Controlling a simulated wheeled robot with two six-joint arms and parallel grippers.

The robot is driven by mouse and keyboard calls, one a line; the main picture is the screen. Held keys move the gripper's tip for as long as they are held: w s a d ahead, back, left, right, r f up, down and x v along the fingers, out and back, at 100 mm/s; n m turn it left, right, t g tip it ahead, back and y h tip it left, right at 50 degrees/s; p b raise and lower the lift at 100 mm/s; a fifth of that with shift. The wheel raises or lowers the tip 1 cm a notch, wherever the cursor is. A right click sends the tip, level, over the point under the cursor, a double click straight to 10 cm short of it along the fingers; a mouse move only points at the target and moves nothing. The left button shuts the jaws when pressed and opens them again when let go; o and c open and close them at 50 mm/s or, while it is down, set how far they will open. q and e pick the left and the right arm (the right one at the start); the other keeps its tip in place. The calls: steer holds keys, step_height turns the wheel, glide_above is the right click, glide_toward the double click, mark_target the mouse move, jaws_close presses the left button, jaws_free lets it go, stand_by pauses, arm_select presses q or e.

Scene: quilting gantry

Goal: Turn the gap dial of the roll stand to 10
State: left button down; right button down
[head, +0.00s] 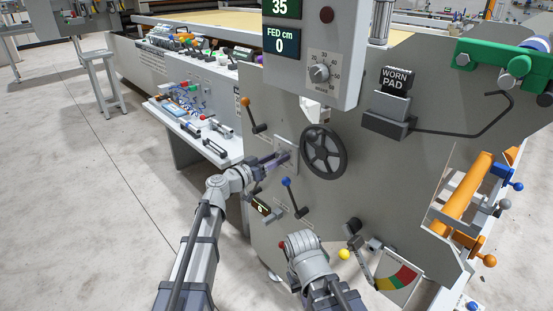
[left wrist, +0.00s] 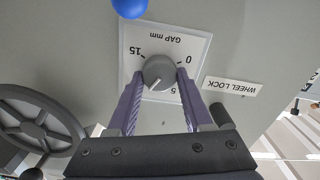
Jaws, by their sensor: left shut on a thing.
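The gap dial (left wrist: 159,72) is a round grey knob with a white pointer line, on a white plate marked "GAP mm" that appears upside down in the left wrist view. The marks 15, 0 and 5 show; the 10 mark is not visible. The pointer slants to the lower left in that view, past the 5. My left gripper (left wrist: 160,78) has one finger on each side of the knob, shut on it. My right gripper is not seen.
A dark handwheel (head: 323,152) is right of the dial. A blue-knobbed lever (head: 291,196) is below it and an orange-knobbed lever (head: 251,115) is up left. A "WHEEL LOCK" label (left wrist: 232,86) is beside the plate. A display box (head: 335,50) overhangs above.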

arm_select(q)
steer(key=shift+s+m, duration=0.15)
steer(key=shift+m, duration=0.95)
steer(key=shift+c, duration=1.5)
jaws_free()
steer(key=v, duration=0.7)
steer(key=shift+s+a, duration=0.25)
steer(key=shift+a, duration=0.05)
